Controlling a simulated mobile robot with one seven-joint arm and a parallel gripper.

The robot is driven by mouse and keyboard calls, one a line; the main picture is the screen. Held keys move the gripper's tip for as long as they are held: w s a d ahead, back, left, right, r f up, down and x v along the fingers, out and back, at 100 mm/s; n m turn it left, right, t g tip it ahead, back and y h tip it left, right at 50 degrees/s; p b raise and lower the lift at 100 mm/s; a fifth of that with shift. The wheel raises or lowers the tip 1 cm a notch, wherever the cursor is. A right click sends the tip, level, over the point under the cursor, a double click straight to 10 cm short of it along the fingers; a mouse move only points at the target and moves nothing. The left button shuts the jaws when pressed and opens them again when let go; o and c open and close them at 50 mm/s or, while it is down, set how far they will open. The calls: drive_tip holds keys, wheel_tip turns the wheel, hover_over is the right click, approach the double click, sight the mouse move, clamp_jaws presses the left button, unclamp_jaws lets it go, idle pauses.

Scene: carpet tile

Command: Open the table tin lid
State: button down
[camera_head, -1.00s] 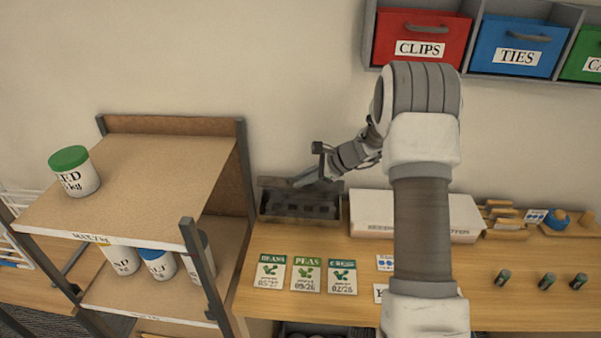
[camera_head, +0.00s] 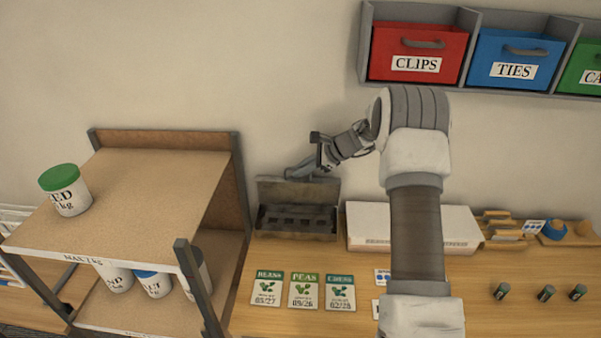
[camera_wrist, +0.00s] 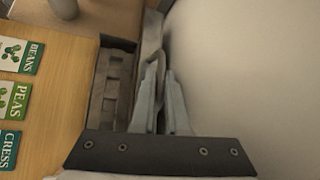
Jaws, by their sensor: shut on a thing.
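The grey table tin (camera_head: 297,224) stands at the back of the wooden table near the wall, left of the white box. Its lid (camera_head: 299,189) is tilted up along the back edge, and the dark compartments inside show. My gripper (camera_head: 300,172) is at the lid's upper edge. In the wrist view, my gripper (camera_wrist: 160,72) has its fingers close together on the lid (camera_wrist: 152,33), next to the open tin (camera_wrist: 112,85). The exact contact is partly hidden by the fingers.
Seed packets (camera_head: 303,290) lie in front of the tin. A white box (camera_head: 413,227) stands to its right. A shelf unit (camera_head: 150,190) with a green-lidded jar (camera_head: 65,190) is at left. Red and blue bins (camera_head: 418,50) hang above right.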

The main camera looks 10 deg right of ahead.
drive_tip(key=shift+w, duration=0.1)
idle(0.3)
drive_tip(key=c, duration=0.9)
unclamp_jaws()
drive_tip(key=shift+d, duration=0.1)
drive_tip(key=b+v, duration=0.2)
drive_tip(key=v, duration=1)
